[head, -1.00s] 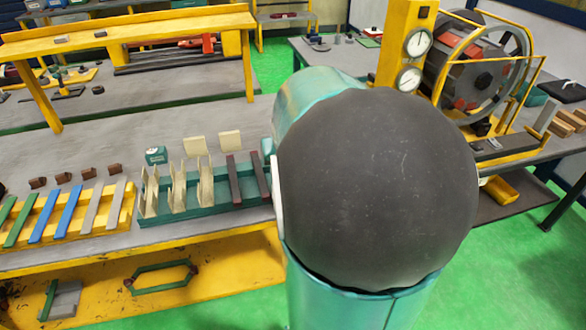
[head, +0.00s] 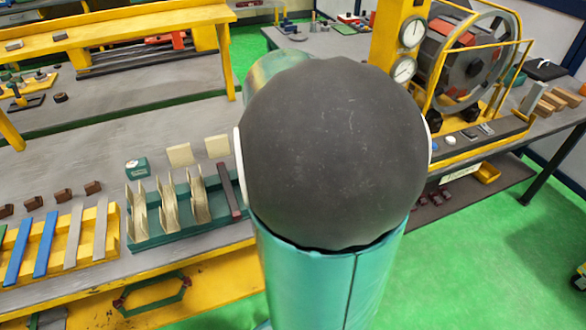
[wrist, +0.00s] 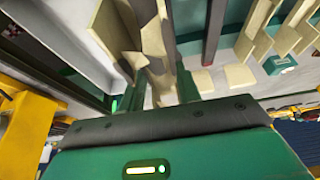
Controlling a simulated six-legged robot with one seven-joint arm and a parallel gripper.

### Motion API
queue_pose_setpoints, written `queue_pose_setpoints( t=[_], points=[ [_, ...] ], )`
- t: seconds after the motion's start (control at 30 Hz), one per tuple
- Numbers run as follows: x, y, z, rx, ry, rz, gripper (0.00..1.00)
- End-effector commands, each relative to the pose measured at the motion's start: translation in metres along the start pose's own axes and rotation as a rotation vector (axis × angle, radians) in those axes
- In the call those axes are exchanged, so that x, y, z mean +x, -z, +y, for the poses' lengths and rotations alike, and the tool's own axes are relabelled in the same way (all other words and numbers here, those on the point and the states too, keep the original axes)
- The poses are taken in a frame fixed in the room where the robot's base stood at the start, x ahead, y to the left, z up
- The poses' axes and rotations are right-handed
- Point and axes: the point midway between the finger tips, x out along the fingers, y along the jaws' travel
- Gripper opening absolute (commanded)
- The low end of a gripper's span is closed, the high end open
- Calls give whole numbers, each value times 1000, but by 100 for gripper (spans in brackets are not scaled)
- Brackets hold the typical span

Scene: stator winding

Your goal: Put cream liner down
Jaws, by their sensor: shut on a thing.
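The cream liner (wrist: 153,45) is a folded, pale strip between the fingers of my gripper (wrist: 158,92) in the wrist view. My gripper is shut on it; the liner's far end runs out of the top of the picture. In the head view my own arm hides the gripper and the held liner. Other cream liners (head: 168,199) stand upright in the teal tray (head: 150,240); some also show in the wrist view (wrist: 257,28).
A dark red strip (head: 229,190) lies across the tray beside the liners. Two cream squares (head: 180,154) and a small green box (head: 137,167) lie behind it. A yellow tray with blue and grey strips (head: 74,235) stands left. The yellow winding machine (head: 470,60) stands right.

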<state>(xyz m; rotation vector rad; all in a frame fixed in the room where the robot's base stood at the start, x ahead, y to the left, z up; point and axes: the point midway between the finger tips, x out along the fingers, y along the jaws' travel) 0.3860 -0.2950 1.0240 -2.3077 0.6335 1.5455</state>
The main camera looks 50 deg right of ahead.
Motion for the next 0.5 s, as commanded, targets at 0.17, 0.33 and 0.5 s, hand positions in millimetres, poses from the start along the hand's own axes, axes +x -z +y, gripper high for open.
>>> queue_pose_setpoints(
  t=[0.17,0.33,0.5],
  points=[
    [22,3,40,7,0,-3,20],
    [44,7,74,6,2,-3,20],
    [76,4,94,4,2,-3,20]
  ],
)
